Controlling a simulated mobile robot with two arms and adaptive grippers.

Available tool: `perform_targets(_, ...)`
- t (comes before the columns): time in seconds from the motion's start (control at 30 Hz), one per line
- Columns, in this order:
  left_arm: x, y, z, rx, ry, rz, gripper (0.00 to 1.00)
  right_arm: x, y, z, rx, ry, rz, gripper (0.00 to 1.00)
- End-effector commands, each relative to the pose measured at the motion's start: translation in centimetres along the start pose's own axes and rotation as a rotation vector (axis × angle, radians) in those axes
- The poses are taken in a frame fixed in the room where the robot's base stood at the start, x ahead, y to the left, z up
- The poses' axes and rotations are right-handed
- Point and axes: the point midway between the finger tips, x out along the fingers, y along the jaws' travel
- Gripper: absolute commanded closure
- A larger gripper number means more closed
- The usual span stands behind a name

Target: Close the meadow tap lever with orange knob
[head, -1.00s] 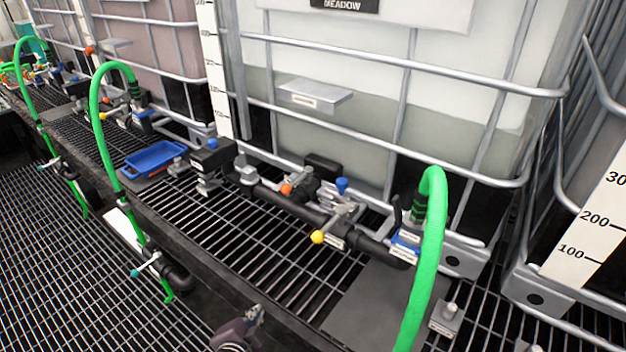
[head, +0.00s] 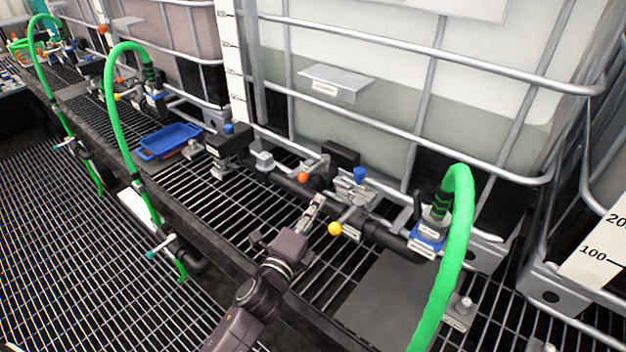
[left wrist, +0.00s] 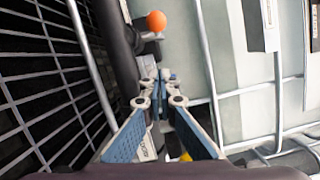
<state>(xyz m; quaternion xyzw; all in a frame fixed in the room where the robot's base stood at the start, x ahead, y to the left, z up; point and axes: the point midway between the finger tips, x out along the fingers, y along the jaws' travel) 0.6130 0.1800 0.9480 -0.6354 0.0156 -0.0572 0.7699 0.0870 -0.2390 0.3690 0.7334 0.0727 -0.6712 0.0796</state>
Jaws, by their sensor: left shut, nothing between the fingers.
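The orange knob (head: 303,178) of the tap lever sits on the dark pipe manifold (head: 385,237) in front of the large pale tote (head: 400,125). My left gripper (head: 317,202) is just in front of the manifold, a little below and right of the orange knob. In the left wrist view the orange knob (left wrist: 156,20) is beyond the shut, empty fingertips (left wrist: 158,76), apart from them. Its short metal lever shows beneath the knob. Whether the fingertips touch the pipe or lever cannot be told. My right gripper is not in view.
A yellow knob (head: 335,229) and a blue knob (head: 360,174) are close to the gripper on the same manifold. A green hose (head: 452,255) arches up at the right. A blue tray (head: 172,140) lies on the grating to the left. Steel cage bars run behind.

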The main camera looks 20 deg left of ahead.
Motion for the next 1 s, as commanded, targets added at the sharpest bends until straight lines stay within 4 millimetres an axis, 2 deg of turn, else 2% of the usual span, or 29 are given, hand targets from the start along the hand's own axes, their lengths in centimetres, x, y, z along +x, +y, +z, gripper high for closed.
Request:
perform_targets(0.1, 2.5, -0.3, 0.0, -0.002, -0.001, -0.002, 1.00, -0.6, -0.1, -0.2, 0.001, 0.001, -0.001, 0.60)
perform_targets(0.27, 5.3, -0.2, 0.0, -0.002, 0.000, -0.001, 1.00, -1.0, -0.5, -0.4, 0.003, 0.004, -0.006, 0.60)
perform_targets(0.4, 5.6, -0.2, 2.4, 0.001, 0.000, 0.002, 1.00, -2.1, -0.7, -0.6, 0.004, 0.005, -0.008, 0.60)
perform_targets(0.53, 5.9, -0.1, 3.4, 0.000, 0.000, 0.001, 1.00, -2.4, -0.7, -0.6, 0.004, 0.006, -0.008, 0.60)
perform_targets(1.0, 5.9, 0.1, 3.9, -0.002, 0.001, 0.001, 1.00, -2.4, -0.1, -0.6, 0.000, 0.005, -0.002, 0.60)
